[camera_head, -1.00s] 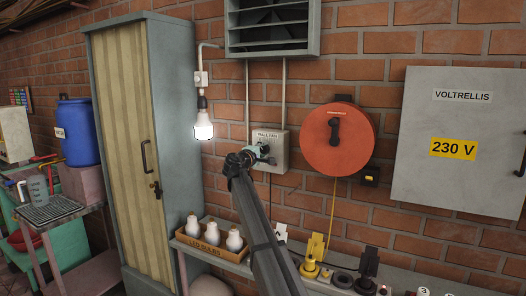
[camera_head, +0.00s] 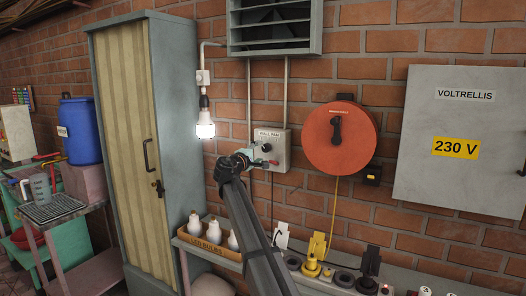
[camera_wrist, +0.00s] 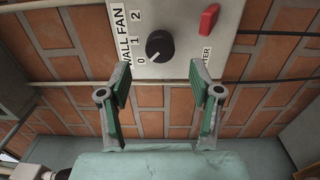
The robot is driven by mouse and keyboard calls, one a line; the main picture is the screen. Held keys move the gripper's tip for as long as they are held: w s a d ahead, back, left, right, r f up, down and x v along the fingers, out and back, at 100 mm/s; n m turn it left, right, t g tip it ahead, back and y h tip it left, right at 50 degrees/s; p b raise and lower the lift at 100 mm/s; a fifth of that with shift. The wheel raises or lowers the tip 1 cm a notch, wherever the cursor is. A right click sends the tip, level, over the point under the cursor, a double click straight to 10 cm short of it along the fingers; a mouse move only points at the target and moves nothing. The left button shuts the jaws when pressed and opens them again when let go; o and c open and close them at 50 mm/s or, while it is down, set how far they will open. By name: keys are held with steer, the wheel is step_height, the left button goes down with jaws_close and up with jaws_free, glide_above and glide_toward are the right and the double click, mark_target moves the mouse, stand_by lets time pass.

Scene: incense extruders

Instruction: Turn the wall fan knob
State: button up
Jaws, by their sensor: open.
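The wall fan control box (camera_head: 281,158) is a grey box on the brick wall. Its round black knob (camera_wrist: 160,46) shows whole in the wrist view, beside the numbers 0, 1 and 2. A pale mark on the knob's rim faces the 0. The knob also shows small in the head view (camera_head: 266,147). My gripper (camera_wrist: 160,84) is open and empty. Its two green-padded fingers stand apart, short of the knob, with the knob centred past their gap. In the head view my gripper (camera_head: 246,160) is at the box's left side.
A red switch (camera_wrist: 209,18) sits on the same box, right of the knob in the wrist view. A lit bulb (camera_head: 205,125) hangs left of the box. A red reel (camera_head: 340,137) is on the wall to the right. A crate of bulbs (camera_head: 208,248) stands below.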

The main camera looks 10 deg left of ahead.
steer(key=v, duration=0.5)
steer(key=shift+s+a, duration=0.1)
steer(key=shift+s, duration=0.25)
